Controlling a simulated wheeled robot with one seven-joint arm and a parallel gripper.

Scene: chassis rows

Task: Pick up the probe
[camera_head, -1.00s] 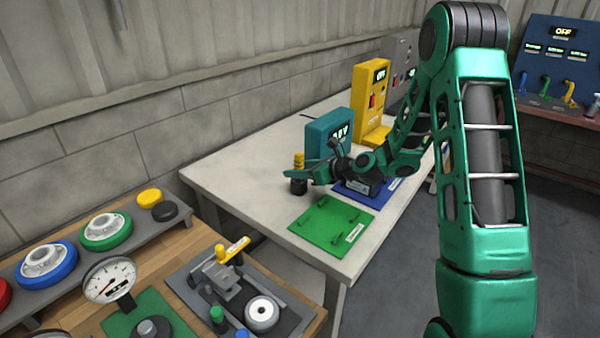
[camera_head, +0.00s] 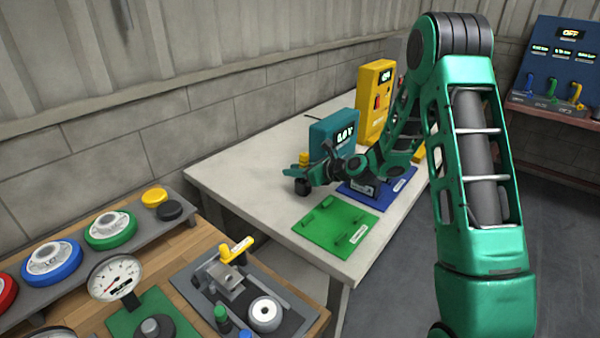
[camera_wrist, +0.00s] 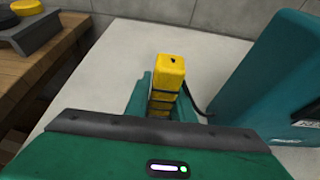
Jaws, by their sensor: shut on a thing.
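The probe (camera_head: 304,157) has a yellow upper part and a dark lower end, and stands upright near the table's left edge in the head view. In the wrist view the yellow probe (camera_wrist: 168,85) with dark bands rises between green fingers. My gripper (camera_head: 301,171) is shut on it around its middle, and the gripper (camera_wrist: 163,104) hides the lower end in the wrist view. I cannot tell whether the dark end touches the table. A dark cable runs from the probe towards the teal meter box (camera_head: 335,134), which has a lit display.
The pale table (camera_head: 255,185) has free room left of the gripper. A green plate (camera_head: 328,226) with low pegs lies in front, and a blue plate (camera_head: 395,186) is under my arm. A yellow box (camera_head: 376,90) stands behind. A wooden bench (camera_head: 190,255) with gauges and fixtures is nearer left.

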